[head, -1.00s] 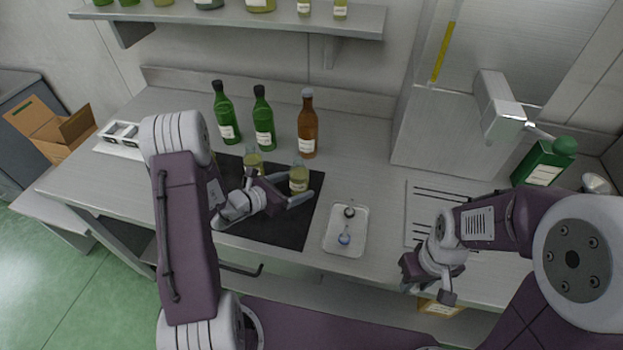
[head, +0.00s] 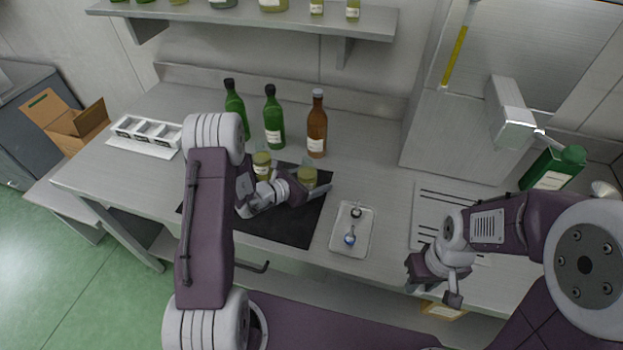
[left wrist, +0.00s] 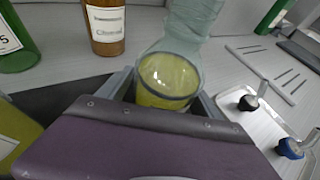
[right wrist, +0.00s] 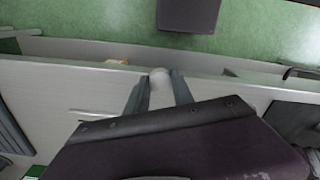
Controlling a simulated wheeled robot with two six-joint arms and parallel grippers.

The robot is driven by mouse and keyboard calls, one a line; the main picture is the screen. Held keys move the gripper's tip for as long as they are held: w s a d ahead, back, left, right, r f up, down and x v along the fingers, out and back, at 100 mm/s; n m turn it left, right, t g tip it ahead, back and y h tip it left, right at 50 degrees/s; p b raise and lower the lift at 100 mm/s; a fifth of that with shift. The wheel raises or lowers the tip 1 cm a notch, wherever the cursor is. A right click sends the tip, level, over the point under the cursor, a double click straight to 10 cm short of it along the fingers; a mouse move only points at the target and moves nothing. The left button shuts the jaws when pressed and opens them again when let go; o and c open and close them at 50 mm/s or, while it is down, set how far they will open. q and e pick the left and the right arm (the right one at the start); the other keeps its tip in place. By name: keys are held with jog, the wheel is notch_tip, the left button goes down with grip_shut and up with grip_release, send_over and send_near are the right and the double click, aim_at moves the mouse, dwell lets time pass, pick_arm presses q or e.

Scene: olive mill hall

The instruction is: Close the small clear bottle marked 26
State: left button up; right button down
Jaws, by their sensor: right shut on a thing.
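Two small clear bottles with yellow oil stand on the dark mat (head: 290,233): a left one (head: 262,165) and a right one (head: 308,176). The number 26 is not readable on either. My left gripper (head: 312,190) is open around the right bottle, which stands upright between its fingers in the left wrist view (left wrist: 168,80). Two stoppers, one black (head: 355,212) and one blue (head: 349,240), lie in the white tray (head: 366,233).
Two green bottles (head: 274,120) and a brown bottle (head: 317,127) stand behind the mat. A white rack (head: 147,132) is at the counter's left. A slotted plate (head: 425,215) and a green container (head: 553,168) are at the right. A shelf (head: 370,22) hangs above.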

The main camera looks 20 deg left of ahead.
aim_at(315, 171)
pick_arm(q)
grip_shut()
jog(key=shift+r, duration=0.15)
jog(key=shift+r, duration=1.85)
pick_arm(e)
jog(key=shift+f, duration=0.1)
pick_arm(q)
jog(key=s+d+r+b, duration=0.1)
jog(key=s+d+r, duration=0.5)
jog(key=d, duration=0.3)
jog(key=shift+s+d+r+b, duration=0.25)
jog(key=shift+r+b, duration=0.1)
jog(key=shift+r, duration=0.15)
pick_arm(e)
jog(key=shift+f, duration=0.75)
